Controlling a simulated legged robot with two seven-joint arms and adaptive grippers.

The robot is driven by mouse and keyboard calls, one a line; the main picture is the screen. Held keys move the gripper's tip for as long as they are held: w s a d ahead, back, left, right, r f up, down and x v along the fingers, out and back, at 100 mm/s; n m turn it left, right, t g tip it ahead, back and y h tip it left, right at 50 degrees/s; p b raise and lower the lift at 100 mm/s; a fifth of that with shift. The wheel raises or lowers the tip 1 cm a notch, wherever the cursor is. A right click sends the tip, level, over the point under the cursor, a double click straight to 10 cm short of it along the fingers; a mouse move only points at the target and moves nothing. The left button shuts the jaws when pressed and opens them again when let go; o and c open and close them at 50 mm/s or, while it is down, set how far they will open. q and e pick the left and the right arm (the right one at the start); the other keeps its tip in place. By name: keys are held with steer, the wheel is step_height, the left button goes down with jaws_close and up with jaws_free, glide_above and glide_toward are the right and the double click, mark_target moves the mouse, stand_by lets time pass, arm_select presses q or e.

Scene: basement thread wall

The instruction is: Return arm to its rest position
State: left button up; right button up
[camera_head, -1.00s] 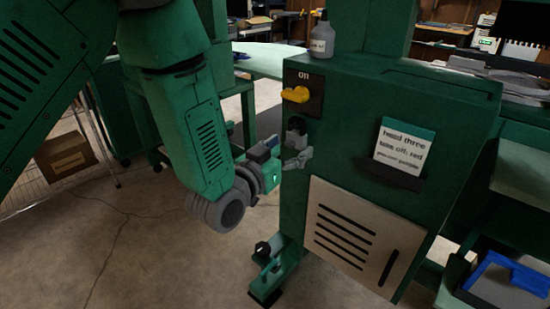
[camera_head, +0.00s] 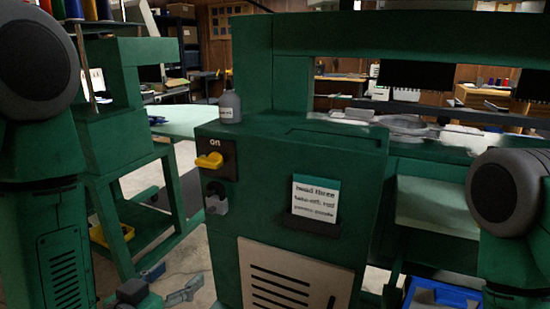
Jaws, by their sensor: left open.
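My left arm (camera_head: 60,265) comes down the left edge of the view, green with a large grey joint at the top. My left gripper (camera_head: 184,290) is low in the view, at the bottom left of the green machine (camera_head: 225,255) and apart from it. Its grey fingers show over the floor; they are open and nothing shows between them. Part of the wrist is cut off by the bottom edge. My right arm (camera_head: 505,200) shows at the right edge as a grey joint with green below. My right gripper is out of view.
The machine front carries a yellow knob (camera_head: 209,160) below "on", a grey knob (camera_head: 216,203), a note card (camera_head: 315,198) and a vented panel (camera_head: 290,275). A grey bottle (camera_head: 230,106) stands on top. A green stand (camera_head: 125,150) is behind my left arm. A blue tray (camera_head: 440,294) is low right.

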arm_select(q)
steer(key=s+a+f+n+g+y+p, duration=0.1)
steer(key=s+a+f+g+y+p, duration=0.2)
steer(key=s+f+g, duration=0.75)
steer(key=s+a+f+g, duration=0.2)
steer(key=s+f, duration=0.3)
steer(key=s, duration=0.2)
steer(key=s+a+f+n+g+y, duration=0.1)
steer(key=s+a+f, duration=0.1)
steer(key=s+f, duration=0.3)
steer(key=shift+s+a+f+g+p, duration=0.3)
steer(key=shift+s+f+g, duration=0.1)
steer(key=shift+s, duration=0.55)
steer(key=shift+w+d, duration=0.1)
